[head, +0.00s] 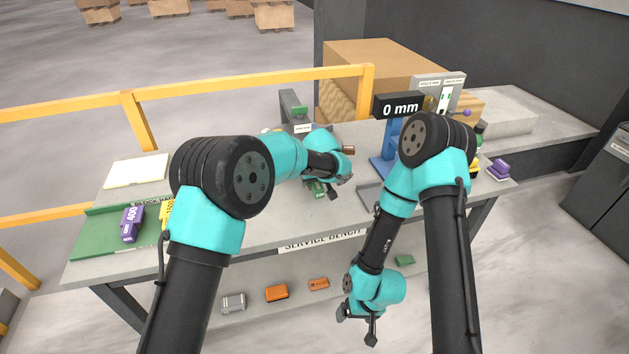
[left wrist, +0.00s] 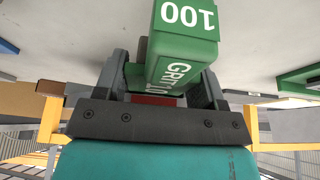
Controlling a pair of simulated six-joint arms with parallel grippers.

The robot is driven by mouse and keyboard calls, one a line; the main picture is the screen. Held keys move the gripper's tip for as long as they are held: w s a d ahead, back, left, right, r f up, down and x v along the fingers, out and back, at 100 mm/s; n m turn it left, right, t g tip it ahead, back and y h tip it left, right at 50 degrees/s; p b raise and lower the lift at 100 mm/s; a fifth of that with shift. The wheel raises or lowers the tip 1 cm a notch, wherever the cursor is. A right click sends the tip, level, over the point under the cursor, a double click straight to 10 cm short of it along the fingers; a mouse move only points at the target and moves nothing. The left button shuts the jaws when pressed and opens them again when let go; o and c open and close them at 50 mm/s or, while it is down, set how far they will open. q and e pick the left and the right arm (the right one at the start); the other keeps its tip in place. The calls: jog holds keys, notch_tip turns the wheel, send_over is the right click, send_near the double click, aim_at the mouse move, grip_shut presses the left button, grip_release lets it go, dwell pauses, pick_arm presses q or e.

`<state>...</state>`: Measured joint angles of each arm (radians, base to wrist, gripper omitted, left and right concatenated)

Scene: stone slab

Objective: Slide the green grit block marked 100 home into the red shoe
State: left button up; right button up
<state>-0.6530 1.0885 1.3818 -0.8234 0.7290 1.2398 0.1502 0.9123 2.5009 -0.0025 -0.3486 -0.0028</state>
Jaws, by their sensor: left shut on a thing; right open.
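The green grit block marked 100 (left wrist: 180,42) is in my left gripper (left wrist: 165,85), whose fingers sit on either side of it in the left wrist view. The same block shows in the head view as a small green patch (head: 316,188) beside my left gripper (head: 338,183), over the bench. A strip of red (left wrist: 155,100) shows behind the block, between the fingers; I cannot tell whether it is the red shoe. The shoe is not clearly seen in the head view. My right gripper (head: 358,325) is open and empty, hanging low in front of the bench.
A green block tray (head: 95,240) at the left holds a purple block marked 400 (head: 131,224) and a yellow block (head: 166,213). A blue stand with a 0 mm display (head: 398,107) is at the right. Orange pieces (head: 277,293) lie on the lower shelf.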

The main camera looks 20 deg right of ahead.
aim_at(317, 184)
pick_arm(q)
jog(key=shift+w, duration=0.35)
jog(key=shift+s+r, duration=0.1)
dwell(0.3)
jog(key=shift+s+r, duration=0.1)
jog(key=shift+s, duration=1.7)
